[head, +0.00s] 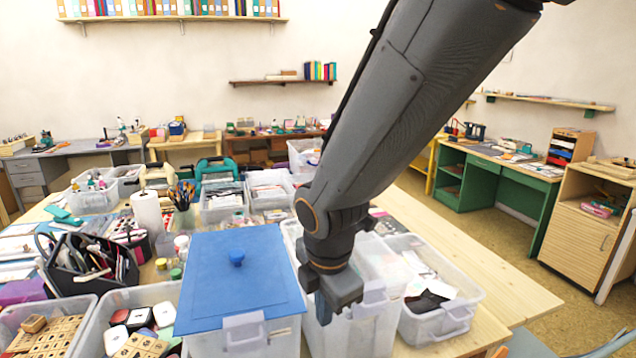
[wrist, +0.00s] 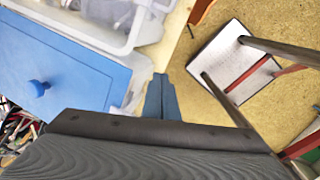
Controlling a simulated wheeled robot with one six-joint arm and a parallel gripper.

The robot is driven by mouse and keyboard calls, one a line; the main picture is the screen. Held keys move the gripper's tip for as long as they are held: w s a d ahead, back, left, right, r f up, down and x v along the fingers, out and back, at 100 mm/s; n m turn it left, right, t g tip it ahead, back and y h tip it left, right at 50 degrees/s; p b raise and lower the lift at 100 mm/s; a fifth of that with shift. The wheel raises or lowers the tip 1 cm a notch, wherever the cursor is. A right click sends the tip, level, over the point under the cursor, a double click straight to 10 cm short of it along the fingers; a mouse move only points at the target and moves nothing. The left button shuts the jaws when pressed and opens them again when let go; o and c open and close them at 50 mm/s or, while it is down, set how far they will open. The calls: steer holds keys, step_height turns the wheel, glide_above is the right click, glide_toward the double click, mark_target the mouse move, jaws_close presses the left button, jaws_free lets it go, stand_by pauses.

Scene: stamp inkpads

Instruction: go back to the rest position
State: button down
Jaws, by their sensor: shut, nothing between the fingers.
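My gripper (head: 326,304) hangs from my dark grey arm at the front of the table, just right of the box with the blue lid (head: 215,280). In the wrist view its two blue-grey fingers (wrist: 161,98) lie together, shut with nothing between them. A clear plastic bin stands behind and below the gripper in the head view, partly hidden by my arm. In the wrist view the blue lid (wrist: 75,75) with its round knob is to the left of the fingers, apart from them.
A clear bin with papers (head: 437,312) stands at the right. A bin of stamps and inkpads (head: 135,335) and a black tool caddy (head: 85,265) are at the left. The wrist view shows a chair-like frame (wrist: 240,65) over the floor. Open floor lies at the right.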

steer(key=s+d+f+m+b, duration=0.1)
steer(key=d+f+m+b, duration=0.2)
steer(key=d+m, duration=0.6)
steer(key=s+d+f+m+g+b, duration=0.1)
steer(key=d+f+m, duration=0.5)
steer(key=m, duration=0.9)
steer(key=d+b, duration=0.1)
steer(key=d, duration=0.2)
steer(key=shift+s+d+f+b, duration=0.25)
steer(key=shift+s+d+b, duration=0.05)
steer(key=shift+b, duration=0.1)
